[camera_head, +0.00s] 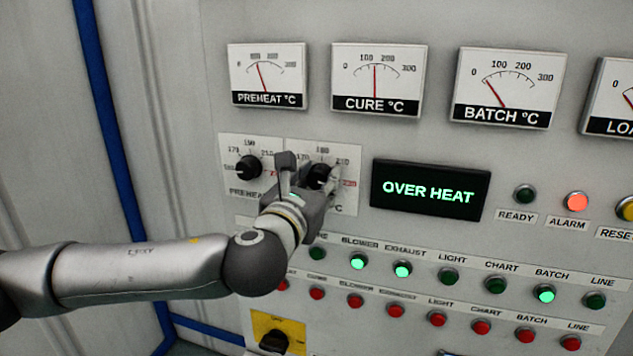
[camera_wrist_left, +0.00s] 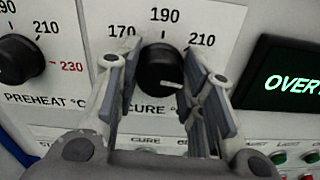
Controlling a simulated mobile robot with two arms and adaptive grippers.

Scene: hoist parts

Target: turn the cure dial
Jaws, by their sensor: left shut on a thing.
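The cure dial (camera_head: 319,176) is a black round knob on a white scale plate, right of the preheat dial. It shows more fully in the left wrist view (camera_wrist_left: 160,68), where its white mark points right and slightly down, below the 210 figure. My left gripper (camera_head: 312,173) is at the cure dial and partly hides its plate. In the left wrist view its two fingers (camera_wrist_left: 162,75) stand on either side of the knob, shut on it. The cure gauge (camera_head: 377,80) above has its needle near the middle of its scale. My right gripper is not in view.
The preheat dial (camera_head: 248,167) is close on the left. A display (camera_head: 430,189) reading OVER HEAT is on the right. The alarm lamp (camera_head: 575,201) glows red-orange. A yellow switch plate (camera_head: 279,333) is lower down.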

